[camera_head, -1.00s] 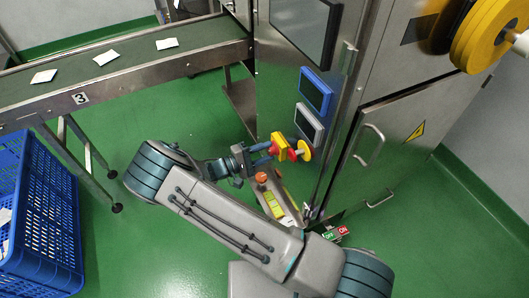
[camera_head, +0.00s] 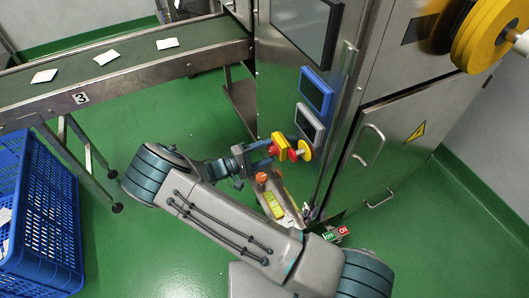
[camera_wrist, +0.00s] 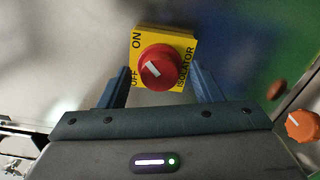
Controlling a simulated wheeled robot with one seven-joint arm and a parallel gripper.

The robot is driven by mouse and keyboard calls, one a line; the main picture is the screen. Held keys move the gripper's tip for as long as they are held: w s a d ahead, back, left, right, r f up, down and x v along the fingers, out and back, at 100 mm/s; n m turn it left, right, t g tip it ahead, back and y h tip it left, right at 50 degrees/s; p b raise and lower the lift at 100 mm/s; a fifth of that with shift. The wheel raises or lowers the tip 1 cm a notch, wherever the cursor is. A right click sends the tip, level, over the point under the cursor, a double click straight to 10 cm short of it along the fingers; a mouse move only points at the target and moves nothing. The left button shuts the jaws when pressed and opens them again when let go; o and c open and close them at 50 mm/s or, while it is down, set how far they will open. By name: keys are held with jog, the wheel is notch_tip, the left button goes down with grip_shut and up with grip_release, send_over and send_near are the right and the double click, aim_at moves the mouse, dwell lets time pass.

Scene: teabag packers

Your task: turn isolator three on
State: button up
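The isolator is a yellow plate (camera_wrist: 178,42) marked ON, OFF and ISOLATOR, with a round red knob (camera_wrist: 160,68) carrying a slanted white mark. ON is at the plate's upper left and OFF at its lower left in the wrist view; I cannot tell the setting from the mark. In the head view, a yellow block (camera_head: 279,145) and red part (camera_head: 293,155) are at the machine front. My gripper (camera_wrist: 163,82) is open, its two blue fingers apart on either side of the knob's lower part. Contact is not clear. No isolator number is readable.
An orange knob (camera_head: 261,176) sits on a lower panel beside a yellow label (camera_head: 273,205); it also shows in the wrist view (camera_wrist: 302,126). The steel cabinet (camera_head: 430,130) stands right, a conveyor (camera_head: 120,70) and blue crate (camera_head: 40,215) left.

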jog(key=p+v, duration=0.2)
jog(key=v, duration=1.2)
jog(key=shift+p, duration=0.35)
jog(key=shift+s+d, duration=0.1)
